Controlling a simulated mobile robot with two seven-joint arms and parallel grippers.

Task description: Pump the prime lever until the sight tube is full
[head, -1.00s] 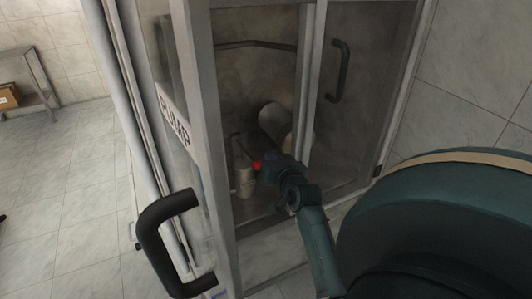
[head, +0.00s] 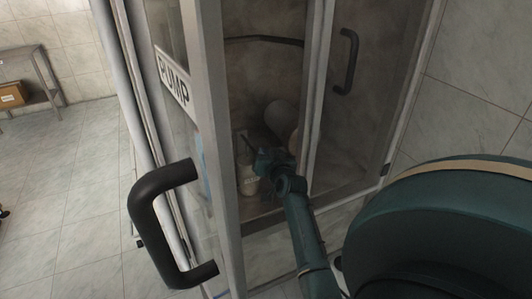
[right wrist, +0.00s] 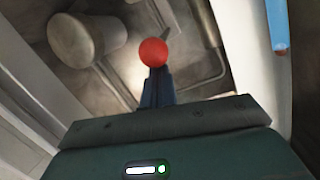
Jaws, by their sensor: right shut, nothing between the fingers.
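The prime lever's red ball knob (right wrist: 153,52) shows in the right wrist view, just past the tips of my right gripper (right wrist: 157,72). The gripper is shut and empty, in line with the knob; I cannot tell if they touch. In the head view my right gripper (head: 262,163) reaches inside the pump cabinet, and the knob is hidden there. A blue tube (right wrist: 277,22), perhaps the sight tube, shows at the top right of the right wrist view. Its fill level cannot be read. My left gripper is not in view.
The cabinet's frame post (head: 212,130) and PUMP sign (head: 173,76) stand left of my arm. A large black handle (head: 150,225) juts out in front. A pale container (head: 247,178) and a grey cylinder (head: 280,118) are inside. A shelf holds a box (head: 12,95).

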